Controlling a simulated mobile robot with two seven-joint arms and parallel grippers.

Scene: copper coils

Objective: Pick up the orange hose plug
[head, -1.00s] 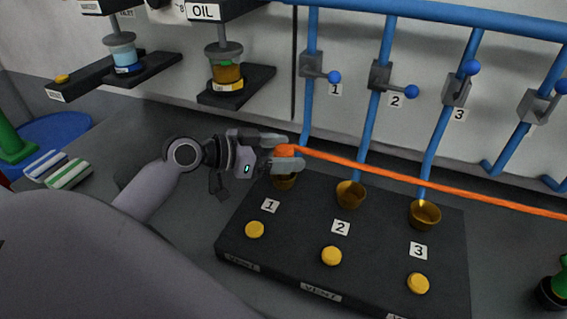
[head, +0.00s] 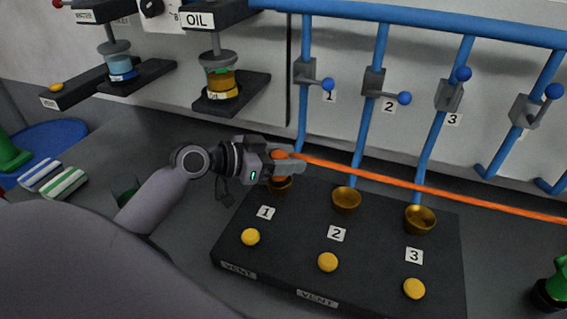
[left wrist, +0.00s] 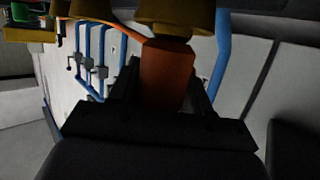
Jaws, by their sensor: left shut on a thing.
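The orange hose plug (head: 280,155) sits between the fingers of my left gripper (head: 284,160), just above the brass cup numbered 1 (head: 280,186). An orange hose (head: 400,184) runs from the plug to the right edge of the head view. In the left wrist view the plug (left wrist: 168,75) fills the space between the dark fingers, with a brass cup (left wrist: 175,18) close at its end. I cannot tell whether plug and cup touch. My left gripper is shut on the plug. My right gripper is not in view.
The dark block (head: 300,225) also bears brass cups 2 (head: 346,200) and 3 (head: 420,219) and yellow vent buttons (head: 327,262). Blue pipes with valve levers (head: 404,98) stand behind. Striped blocks (head: 62,186) lie at left. A green-topped object (head: 556,285) stands at lower right.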

